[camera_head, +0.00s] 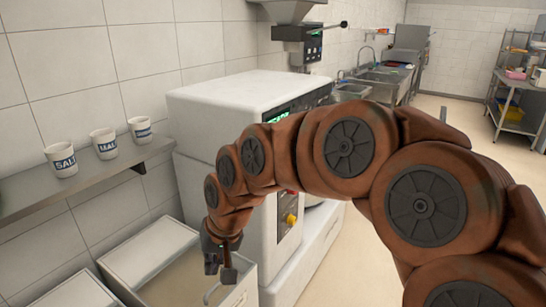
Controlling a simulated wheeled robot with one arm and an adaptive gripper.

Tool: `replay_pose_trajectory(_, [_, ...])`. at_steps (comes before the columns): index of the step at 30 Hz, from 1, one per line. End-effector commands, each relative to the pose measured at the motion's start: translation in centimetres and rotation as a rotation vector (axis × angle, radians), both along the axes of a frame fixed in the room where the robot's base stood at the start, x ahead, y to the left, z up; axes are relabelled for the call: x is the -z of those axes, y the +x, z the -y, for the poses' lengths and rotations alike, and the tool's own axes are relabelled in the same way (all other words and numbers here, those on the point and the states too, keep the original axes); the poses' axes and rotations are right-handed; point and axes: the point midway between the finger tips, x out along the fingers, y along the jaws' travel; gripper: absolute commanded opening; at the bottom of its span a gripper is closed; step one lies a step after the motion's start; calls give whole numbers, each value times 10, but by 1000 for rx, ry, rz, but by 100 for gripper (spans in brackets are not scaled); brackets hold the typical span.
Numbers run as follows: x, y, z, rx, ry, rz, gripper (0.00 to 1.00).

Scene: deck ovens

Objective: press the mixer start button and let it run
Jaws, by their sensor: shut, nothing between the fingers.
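My arm crosses in front and hides much of the panel, so I cannot tell which control is the start button.
A wall shelf (80,184) holds three labelled cups (103,143).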

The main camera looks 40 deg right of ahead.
Motion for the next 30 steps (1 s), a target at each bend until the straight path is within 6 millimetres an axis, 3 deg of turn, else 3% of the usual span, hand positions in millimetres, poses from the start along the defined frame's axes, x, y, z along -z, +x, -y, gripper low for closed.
replay_pose_trajectory(1, [-7,25,15,70,36,47,0])
replay_pose_trajectory(6, [-28,93,80,319,151,203,0])
replay_pose_trajectory(12, [-43,141,181,620,269,367,0])
replay_pose_trajectory(16, [-44,152,253,810,332,459,0])
replay_pose_trajectory(21, [-39,147,339,1024,389,561,0])
replay_pose_trajectory(25, [-35,137,386,1140,413,618,0])
replay_pose_trajectory(30, [-31,127,415,1213,428,653,0])
